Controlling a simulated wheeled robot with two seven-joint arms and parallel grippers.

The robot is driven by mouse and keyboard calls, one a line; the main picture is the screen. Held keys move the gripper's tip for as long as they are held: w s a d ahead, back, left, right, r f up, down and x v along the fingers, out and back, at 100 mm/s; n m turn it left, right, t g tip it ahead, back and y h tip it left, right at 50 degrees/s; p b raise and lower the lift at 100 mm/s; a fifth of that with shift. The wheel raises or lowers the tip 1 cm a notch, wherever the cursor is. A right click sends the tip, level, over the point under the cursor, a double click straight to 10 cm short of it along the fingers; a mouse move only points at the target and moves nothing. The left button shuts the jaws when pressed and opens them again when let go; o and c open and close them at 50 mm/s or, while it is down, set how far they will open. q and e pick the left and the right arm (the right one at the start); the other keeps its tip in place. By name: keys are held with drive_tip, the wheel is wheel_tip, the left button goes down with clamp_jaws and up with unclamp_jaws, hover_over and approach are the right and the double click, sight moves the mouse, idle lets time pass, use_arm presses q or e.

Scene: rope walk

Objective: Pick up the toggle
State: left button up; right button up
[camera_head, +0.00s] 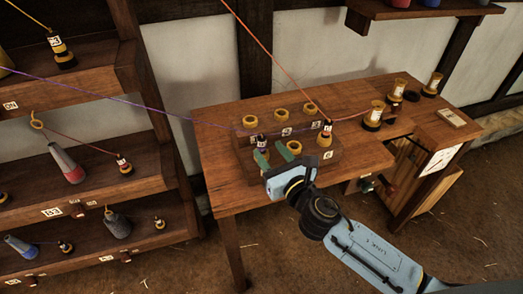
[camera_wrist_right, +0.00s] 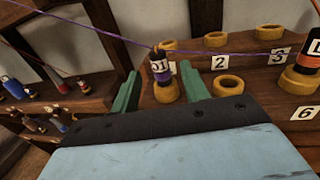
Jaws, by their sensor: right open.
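A small toggle (camera_wrist_right: 161,68) with a dark body and a white label reading roughly "DI" stands upright in a yellow ring on the wooden stepped rack. In the head view this toggle (camera_head: 261,141) is at the rack's front left. My right gripper (camera_head: 275,155) is open at the rack's front. In the right wrist view its green fingers (camera_wrist_right: 157,85) are spread to either side of the toggle, which appears between and beyond them. I cannot tell whether they touch it. A second labelled toggle (camera_head: 325,133) stands at the rack's right. My left gripper is not in view.
Empty yellow rings, including one (camera_wrist_right: 228,85) right of the fingers, sit on the rack. A purple cord (camera_head: 140,101) crosses from the left to the toggles. An orange cord (camera_head: 270,53) comes down to the right toggle. Shelves (camera_head: 85,166) with spools stand at left.

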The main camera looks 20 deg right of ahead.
sight(264, 143)
drive_tip(key=w, duration=0.2)
drive_tip(key=w+a, duration=0.1)
drive_tip(key=w, duration=0.2)
drive_tip(key=shift+w+r, duration=0.15)
clamp_jaws()
